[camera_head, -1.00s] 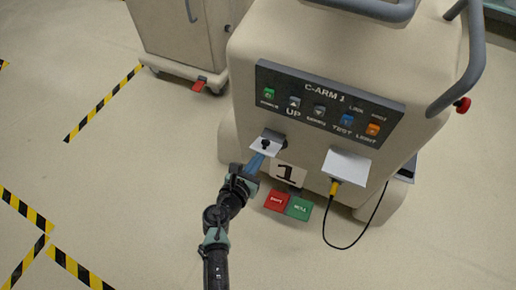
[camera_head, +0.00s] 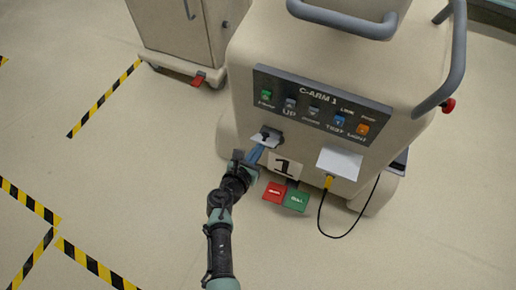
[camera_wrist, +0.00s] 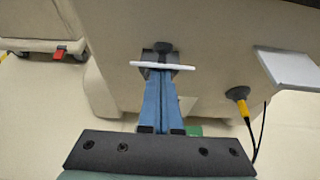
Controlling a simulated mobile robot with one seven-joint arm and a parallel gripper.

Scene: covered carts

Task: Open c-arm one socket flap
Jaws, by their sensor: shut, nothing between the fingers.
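The C-arm 1 cart (camera_head: 240,100) faces me with its labelled button panel. Below the panel's left part, a small pale socket flap (camera_head: 262,141) with a dark knob sticks out from a dark socket. In the wrist view this flap (camera_wrist: 148,65) is nearly edge-on, a thin white bar across the dark socket housing (camera_wrist: 148,56). My gripper (camera_head: 258,152) is shut and empty, its blue fingers pointing up at the flap. In the wrist view the fingertips (camera_wrist: 161,74) are just under the flap's edge; I cannot tell whether they touch it. The fingers hide the socket's lower part.
To the right, a larger white flap (camera_head: 340,162) hangs over a yellow plug (camera_head: 328,182) with a black cable. Red (camera_head: 274,192) and green (camera_head: 297,199) pedals lie below. A second cart (camera_head: 170,45) stands behind left.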

